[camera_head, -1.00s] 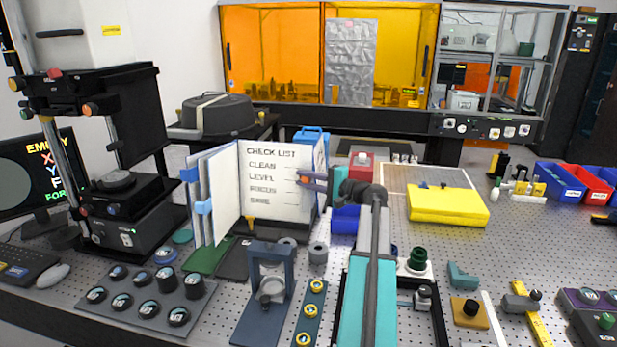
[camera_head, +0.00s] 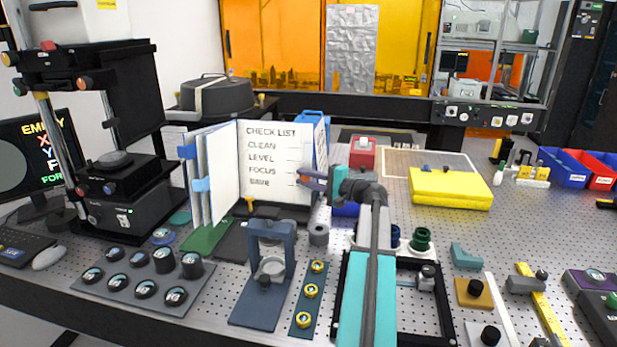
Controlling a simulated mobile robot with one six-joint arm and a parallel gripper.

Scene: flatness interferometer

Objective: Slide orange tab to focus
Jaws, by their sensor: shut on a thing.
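The white checklist board (camera_head: 262,190) stands like an open binder at the centre left. It lists CLEAN, LEVEL, FOCUS and SAVE from top to bottom. The small orange tab (camera_head: 303,173) shows at the board's right edge, about level with the FOCUS line. My gripper (camera_head: 307,178) reaches in from the right and is shut on the tab. Its fingers hide part of the tab and of the board's right edge. The exact fit of the tab to the line is too small to tell.
A dark blue stand (camera_head: 263,262) and a strip with gold rings (camera_head: 309,292) stand in front of the board. A red box (camera_head: 362,153) and a yellow case (camera_head: 450,189) lie to the right. A microscope-like instrument (camera_head: 120,200) stands at the left.

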